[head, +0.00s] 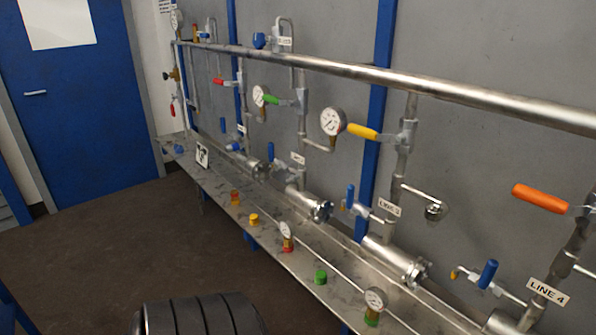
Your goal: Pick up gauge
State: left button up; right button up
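Two loose gauges stand on the long metal shelf (215,183). One gauge with a white dial and a red and brass base (286,234) is near the middle of the shelf. The other gauge, with a white dial and a green base (375,300), is closer, at lower right. More gauges are mounted on the pipework: one beside the yellow handle (333,122), one beside the green handle (259,96), and one at the far end (175,18). Neither of my grippers is in view, so what they hold cannot be seen.
Small caps stand on the shelf: green (320,278), yellow (254,219) and orange-red (235,198). Horizontal flanged vessels (393,259) and valve handles line the wall behind. A long pipe (400,75) runs above. Open floor (110,235) lies left of the shelf.

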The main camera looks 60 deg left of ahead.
aim_at(288, 229)
jog(key=u, duration=2.1)
